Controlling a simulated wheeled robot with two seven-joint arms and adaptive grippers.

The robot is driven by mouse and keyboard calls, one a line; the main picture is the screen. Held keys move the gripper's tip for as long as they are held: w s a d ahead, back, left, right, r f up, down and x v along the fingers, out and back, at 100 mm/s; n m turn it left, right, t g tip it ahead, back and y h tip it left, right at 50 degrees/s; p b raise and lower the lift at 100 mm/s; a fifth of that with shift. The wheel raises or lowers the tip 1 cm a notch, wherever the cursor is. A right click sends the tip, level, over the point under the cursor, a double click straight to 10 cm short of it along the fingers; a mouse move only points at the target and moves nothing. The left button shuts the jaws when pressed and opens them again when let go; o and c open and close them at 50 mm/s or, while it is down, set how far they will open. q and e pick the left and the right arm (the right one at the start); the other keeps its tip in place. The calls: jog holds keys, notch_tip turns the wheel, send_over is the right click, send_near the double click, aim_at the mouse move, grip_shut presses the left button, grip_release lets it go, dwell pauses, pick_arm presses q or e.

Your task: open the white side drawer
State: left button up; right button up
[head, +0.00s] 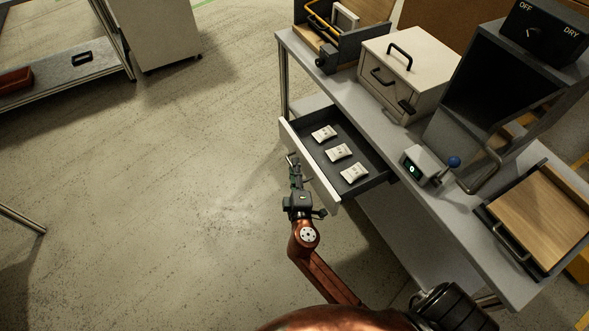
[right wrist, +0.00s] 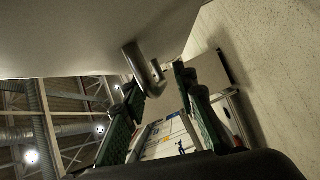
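The white side drawer (head: 312,170) is pulled out from under the grey workbench. Its white front faces left, and three small white packets (head: 340,151) lie inside. My right gripper (head: 294,170) is at the outer side of the drawer front, by its metal handle. In the right wrist view, the curved handle (right wrist: 144,70) shows between and just beyond the two green fingertips (right wrist: 155,85). The fingers are apart, with gaps beside the handle, so the gripper looks open around it. Whether one finger touches the handle is unclear. My left gripper is not in view.
The workbench (head: 345,89) carries a cream box (head: 405,70) with black handles, a small device with a blue knob (head: 453,162), a dark machine (head: 500,80) and a wooden-topped tray (head: 540,215). The floor (head: 150,200) left of the drawer is clear.

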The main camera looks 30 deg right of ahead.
jog(key=shift+s+a, duration=0.1)
jog(key=v, duration=1.1)
jog(key=shift+s, duration=0.35)
jog(key=shift+a, duration=0.1)
